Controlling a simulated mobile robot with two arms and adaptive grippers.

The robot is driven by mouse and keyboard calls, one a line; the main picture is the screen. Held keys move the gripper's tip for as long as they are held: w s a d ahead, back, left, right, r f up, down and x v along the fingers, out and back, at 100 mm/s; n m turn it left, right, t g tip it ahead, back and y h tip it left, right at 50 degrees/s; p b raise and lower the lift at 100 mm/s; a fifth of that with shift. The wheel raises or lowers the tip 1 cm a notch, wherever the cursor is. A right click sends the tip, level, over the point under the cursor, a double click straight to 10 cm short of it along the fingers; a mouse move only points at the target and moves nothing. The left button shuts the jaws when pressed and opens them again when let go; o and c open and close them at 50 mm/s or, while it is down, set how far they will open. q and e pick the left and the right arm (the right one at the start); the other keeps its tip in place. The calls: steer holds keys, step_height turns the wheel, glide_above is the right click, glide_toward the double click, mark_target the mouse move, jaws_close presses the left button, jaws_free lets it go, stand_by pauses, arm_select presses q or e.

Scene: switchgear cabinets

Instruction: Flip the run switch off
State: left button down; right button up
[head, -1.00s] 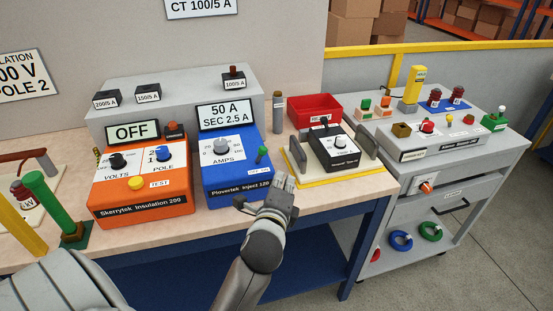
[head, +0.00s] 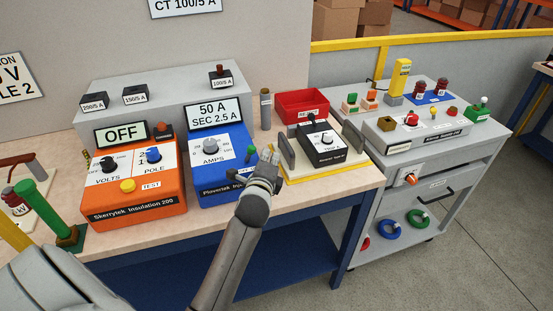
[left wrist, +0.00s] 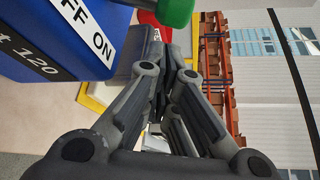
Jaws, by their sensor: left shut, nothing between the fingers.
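The blue injection unit (head: 222,189) stands on the bench, its display reading 50 A, SEC 2.5 A. Its switch, a small lever with a green tip (head: 252,150), stands at the right of its front panel. In the left wrist view the green tip (left wrist: 176,11) is large at the top edge, next to a white label (left wrist: 88,28) reading OFF and ON. My left gripper (head: 269,158) is shut and empty, just right of the lever. In the wrist view its fingers (left wrist: 165,60) lie close below the green tip; I cannot tell whether they touch it. My right gripper is out of view.
An orange insulation tester (head: 135,195) showing OFF stands left of the blue unit. A black meter on a tray with grey uprights (head: 354,138) stands right of my gripper. A red bin (head: 302,104) is behind. A grey cart (head: 455,160) stands further right.

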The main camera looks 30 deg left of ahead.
mark_target(254, 152)
arm_select(q)
steer(key=shift+s+a+r, duration=0.3)
steer(key=shift+s+a, duration=0.15)
steer(key=shift+s, duration=0.05)
steer(key=shift+s+a+r+n+t+b, duration=0.2)
steer(key=shift+a+r+n+t+b, duration=0.15)
steer(key=shift+n, duration=0.45)
steer(key=shift+s+n+t+b, duration=0.1)
steer(key=shift+n+t+b, duration=0.2)
steer(key=shift+n, duration=0.1)
steer(key=n+t+b, duration=0.1)
steer(key=s+a+r+n+y+b, duration=0.1)
steer(key=n+b, duration=0.1)
steer(key=shift+s+n+t, duration=0.2)
steer(key=shift+n+t, duration=0.1)
steer(key=shift+t, duration=0.05)
steer(key=shift+a+r, duration=0.15)
steer(key=shift+r, duration=0.25)
